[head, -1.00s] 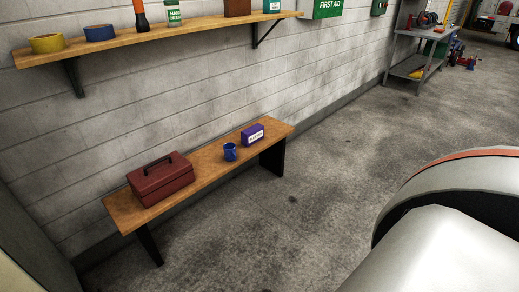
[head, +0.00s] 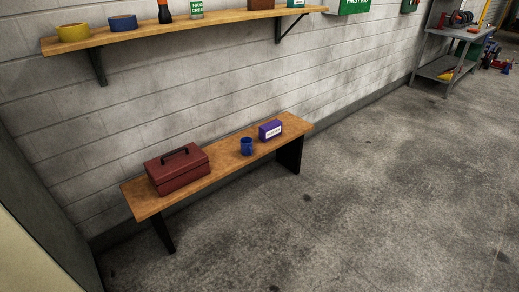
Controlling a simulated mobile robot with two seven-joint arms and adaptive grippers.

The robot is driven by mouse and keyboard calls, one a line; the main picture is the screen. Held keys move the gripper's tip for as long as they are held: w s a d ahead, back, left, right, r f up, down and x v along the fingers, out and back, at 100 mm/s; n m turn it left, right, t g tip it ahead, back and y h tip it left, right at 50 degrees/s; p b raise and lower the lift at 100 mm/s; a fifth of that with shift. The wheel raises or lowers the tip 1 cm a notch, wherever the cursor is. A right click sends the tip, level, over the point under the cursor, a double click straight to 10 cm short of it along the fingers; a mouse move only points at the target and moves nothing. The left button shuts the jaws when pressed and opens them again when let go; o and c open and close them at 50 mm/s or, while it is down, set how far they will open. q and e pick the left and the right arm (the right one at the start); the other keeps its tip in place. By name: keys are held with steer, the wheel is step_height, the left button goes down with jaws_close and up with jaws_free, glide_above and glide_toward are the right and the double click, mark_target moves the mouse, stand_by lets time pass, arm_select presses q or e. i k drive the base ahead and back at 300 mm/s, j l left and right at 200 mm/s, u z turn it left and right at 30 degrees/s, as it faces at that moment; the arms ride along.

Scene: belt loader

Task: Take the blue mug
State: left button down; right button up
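The blue mug (head: 246,147) stands upright on a low wooden bench (head: 219,166) against the wall. It is between a dark red toolbox (head: 177,172) on its left and a purple box with a white label (head: 270,130) on its right, apart from both. Neither of my grippers shows in the head view.
A wall shelf (head: 215,24) above the bench holds a yellow roll (head: 72,33), a blue roll (head: 123,22) and several other items. A grey metal workbench (head: 453,35) stands at the back right. The concrete floor (head: 350,200) before the bench is clear.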

mark_target(247, 142)
steer(key=i+l+u, duration=0.1)
steer(key=i+l, duration=0.3)
steer(key=l, duration=0.25)
steer(key=i+l+u, duration=0.15)
steer(key=l, duration=0.15)
steer(key=i+l, duration=0.2)
steer(key=l, duration=0.15)
steer(key=i+l+u, duration=0.15)
steer(key=l, duration=0.2)
steer(key=i+l, duration=0.15)
steer(key=l, duration=0.2)
steer(key=i+l+u, duration=0.15)
steer(key=l, duration=0.25)
steer(key=i+l+u, duration=0.1)
steer(key=i+l, duration=0.4)
steer(key=l, duration=0.25)
steer(key=i, duration=0.3)
steer(key=u, duration=0.05)
